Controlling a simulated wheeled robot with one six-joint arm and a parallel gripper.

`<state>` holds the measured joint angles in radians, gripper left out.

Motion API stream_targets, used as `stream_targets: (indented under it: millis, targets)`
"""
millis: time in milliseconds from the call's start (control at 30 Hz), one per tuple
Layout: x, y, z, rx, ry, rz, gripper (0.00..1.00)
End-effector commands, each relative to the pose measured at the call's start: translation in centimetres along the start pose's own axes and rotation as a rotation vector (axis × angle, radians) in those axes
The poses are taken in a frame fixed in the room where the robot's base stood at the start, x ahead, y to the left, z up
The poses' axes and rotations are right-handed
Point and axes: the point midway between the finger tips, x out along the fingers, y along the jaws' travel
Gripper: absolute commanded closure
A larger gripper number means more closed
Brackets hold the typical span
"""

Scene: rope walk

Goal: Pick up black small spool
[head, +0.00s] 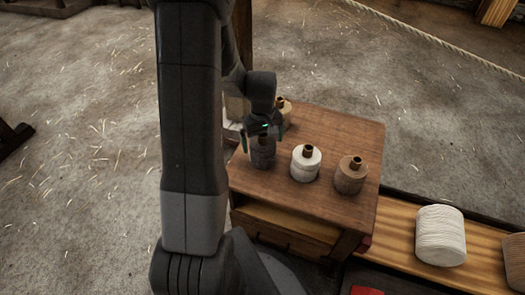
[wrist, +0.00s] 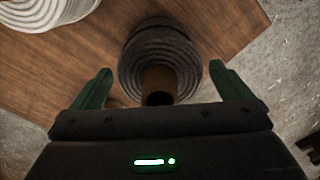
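The black small spool (head: 263,154) stands upright on the small wooden table (head: 330,214), with a brown core on top. In the wrist view the black spool (wrist: 160,55) lies just ahead, between the lines of my two fingers. My gripper (head: 264,140) is above and around the spool's top in the head view. In the wrist view my gripper (wrist: 155,88) has its two green fingers spread wide, with a gap to each side of the brown core. Nothing is held. My arm hides part of the table's left side.
A white spool (head: 305,163) and a brown spool (head: 350,175) stand right of the black one. A yellowish spool (head: 284,110) stands behind it. A larger white spool (head: 440,235) sits on a wooden bench at right. A rope (head: 430,38) stretches behind.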

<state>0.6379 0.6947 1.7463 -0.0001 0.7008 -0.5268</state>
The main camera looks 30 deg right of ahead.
Motion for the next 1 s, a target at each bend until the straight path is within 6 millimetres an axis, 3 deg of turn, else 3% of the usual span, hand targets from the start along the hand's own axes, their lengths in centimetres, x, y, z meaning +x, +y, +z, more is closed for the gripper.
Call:
stream_targets:
  millis: [33,333,633,1000]
  targets:
    - [0.0,0.0,0.0,0.000,0.000,0.000,0.12]
    - [0.0,0.0,0.0,0.000,0.000,0.000,0.69]
    - [-0.8,0.0,-0.1,0.000,0.003,0.002,0.69]
    - [-7.9,0.1,-0.1,0.000,0.004,0.002,0.69]
